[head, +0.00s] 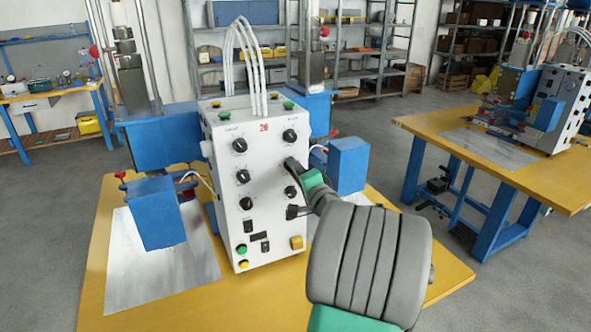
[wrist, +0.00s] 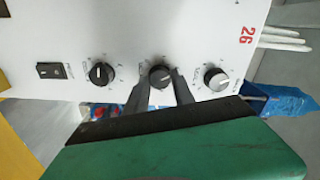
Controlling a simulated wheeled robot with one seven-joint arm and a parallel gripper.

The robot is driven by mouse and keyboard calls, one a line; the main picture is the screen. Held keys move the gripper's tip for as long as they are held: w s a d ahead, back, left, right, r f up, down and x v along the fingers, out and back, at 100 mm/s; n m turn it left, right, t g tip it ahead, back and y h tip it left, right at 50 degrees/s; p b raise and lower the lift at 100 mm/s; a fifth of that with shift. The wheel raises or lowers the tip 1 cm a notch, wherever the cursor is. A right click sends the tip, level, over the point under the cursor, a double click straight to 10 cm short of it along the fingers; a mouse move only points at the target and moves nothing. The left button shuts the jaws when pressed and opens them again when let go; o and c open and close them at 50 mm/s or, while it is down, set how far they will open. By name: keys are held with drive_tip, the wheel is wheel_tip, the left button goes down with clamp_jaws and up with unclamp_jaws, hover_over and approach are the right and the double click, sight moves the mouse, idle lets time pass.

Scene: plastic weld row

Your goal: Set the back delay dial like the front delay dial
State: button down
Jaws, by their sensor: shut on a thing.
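A white control box (head: 258,205) marked 26 carries two columns of black dials. The left column has a top dial (head: 239,145), a middle dial (head: 243,176) and a low dial (head: 245,203). In the right column, my gripper (head: 298,170) covers the middle dial, between the top dial (head: 290,135) and the low dial (head: 291,191). The wrist view shows my gripper (wrist: 160,82) with a finger on each side of that middle dial (wrist: 160,73), shut on it. The dial labels are too small to read, so I cannot tell which are the delay dials.
A rocker switch (wrist: 52,70) lies in line with the right column. Blue welder housings (head: 160,215) flank the box on the yellow table (head: 90,295). White cables (head: 250,60) rise from its top. A second welder table (head: 480,165) stands at the right.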

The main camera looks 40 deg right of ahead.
idle(0.3)
drive_tip(key=c, duration=1.1)
unclamp_jaws()
drive_tip(key=shift+s, duration=0.1)
drive_tip(key=b+v, duration=0.2)
drive_tip(key=v, duration=0.5)
drive_tip(key=shift+s+a, duration=0.2)
drive_tip(key=shift+s, duration=0.15)
